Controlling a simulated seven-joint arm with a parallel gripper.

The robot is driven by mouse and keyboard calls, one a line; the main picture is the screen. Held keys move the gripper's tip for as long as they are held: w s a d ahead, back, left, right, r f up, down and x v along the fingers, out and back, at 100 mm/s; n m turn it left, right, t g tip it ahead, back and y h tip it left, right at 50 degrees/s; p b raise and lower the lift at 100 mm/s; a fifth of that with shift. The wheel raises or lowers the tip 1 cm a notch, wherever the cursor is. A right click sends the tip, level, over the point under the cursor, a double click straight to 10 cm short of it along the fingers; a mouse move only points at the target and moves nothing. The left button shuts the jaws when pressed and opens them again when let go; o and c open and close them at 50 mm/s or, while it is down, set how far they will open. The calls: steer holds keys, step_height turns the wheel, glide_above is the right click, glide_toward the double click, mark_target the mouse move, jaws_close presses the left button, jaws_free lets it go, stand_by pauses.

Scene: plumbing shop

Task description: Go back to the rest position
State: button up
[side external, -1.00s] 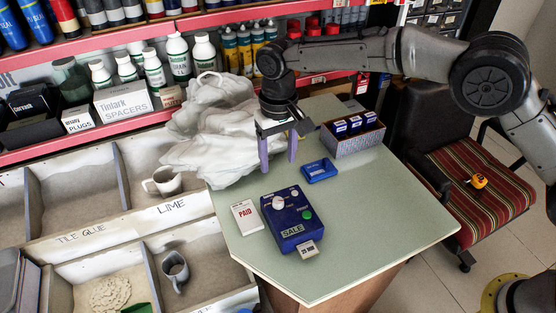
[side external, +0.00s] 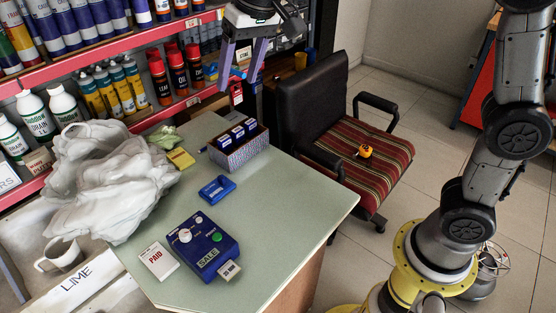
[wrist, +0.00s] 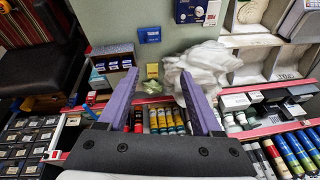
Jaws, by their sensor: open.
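My gripper (side external: 238,84) hangs from the raised arm at the top of the side view, in front of the shelf bottles and well above the table. Its two purple fingers are apart with nothing between them. In the wrist view the spread fingers (wrist: 160,64) point toward the table and the white bag. The green table (side external: 290,205) holds a blue SALE device (side external: 214,262), a white PAID card (side external: 158,260), a small blue box (side external: 217,188) and a grey carton of blue boxes (side external: 240,152).
A crumpled white plastic bag (side external: 105,175) lies at the table's left edge. Red-edged shelves (side external: 130,48) with bottles stand behind. A chair (side external: 350,150) with a striped seat and a small orange-yellow object (side external: 365,150) stands to the right. A white mug (side external: 62,255) is in a bin at lower left.

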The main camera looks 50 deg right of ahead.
steer(key=s+d+r+t, duration=0.2)
steer(key=s+d, duration=0.7)
steer(key=s, duration=0.5)
steer(key=s+d+f+n+h, duration=0.1)
steer(key=s+d+f, duration=0.2)
steer(key=s+f, duration=0.7)
steer(key=shift+s+f+n, duration=0.25)
steer(key=shift+s+n, duration=0.15)
steer(key=shift+s, duration=0.45)
steer(key=shift+c, duration=0.3)
